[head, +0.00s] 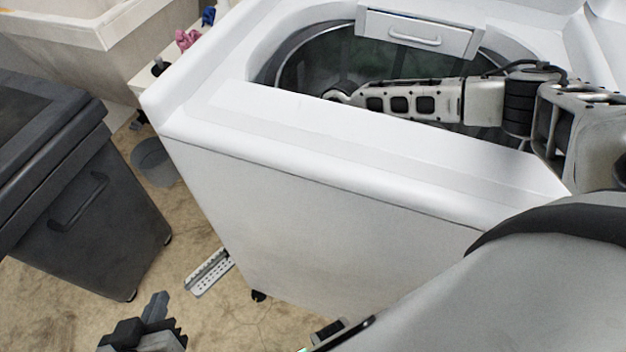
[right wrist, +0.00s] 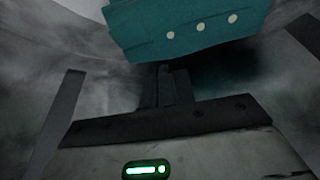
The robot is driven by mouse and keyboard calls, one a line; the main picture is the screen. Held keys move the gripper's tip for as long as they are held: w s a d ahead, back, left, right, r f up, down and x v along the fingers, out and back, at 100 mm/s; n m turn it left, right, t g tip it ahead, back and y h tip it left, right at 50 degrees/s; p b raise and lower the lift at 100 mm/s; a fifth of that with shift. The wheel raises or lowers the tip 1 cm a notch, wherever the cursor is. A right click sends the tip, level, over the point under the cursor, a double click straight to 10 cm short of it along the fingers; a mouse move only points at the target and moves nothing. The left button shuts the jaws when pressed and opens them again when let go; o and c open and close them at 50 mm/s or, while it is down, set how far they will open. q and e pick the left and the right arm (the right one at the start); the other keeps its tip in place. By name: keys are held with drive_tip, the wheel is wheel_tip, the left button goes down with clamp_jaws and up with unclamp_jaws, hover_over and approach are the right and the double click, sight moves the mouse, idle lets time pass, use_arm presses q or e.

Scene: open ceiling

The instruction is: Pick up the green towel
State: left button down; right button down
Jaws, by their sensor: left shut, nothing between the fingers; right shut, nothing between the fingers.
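In the right wrist view, a teal-green piece (right wrist: 190,28) with three pale dots lies just beyond my right gripper (right wrist: 168,80); it looks like the green towel, but only part shows. The right gripper is shut and empty, and I cannot tell whether its tips touch the piece. In the head view, my right arm reaches into the drum of the white top-loading washer (head: 300,180), where a dim green patch (head: 362,50) shows. The right fingers are hidden there by the washer's rim. My left gripper (head: 155,308) is shut and empty, low above the floor at bottom left.
A dark grey bin (head: 105,225) stands left of the washer. A grey round container (head: 155,160) and a white perforated strip (head: 208,273) are on the floor between them. A pink item (head: 187,39) sits behind. The washer's front rim lies below my right arm.

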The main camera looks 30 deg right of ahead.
drive_tip(key=shift+f, duration=0.25)
drive_tip(key=d, duration=0.5)
drive_tip(key=shift+w+b, duration=0.4)
drive_tip(key=shift+w+d, duration=0.1)
drive_tip(key=shift+d, duration=0.1)
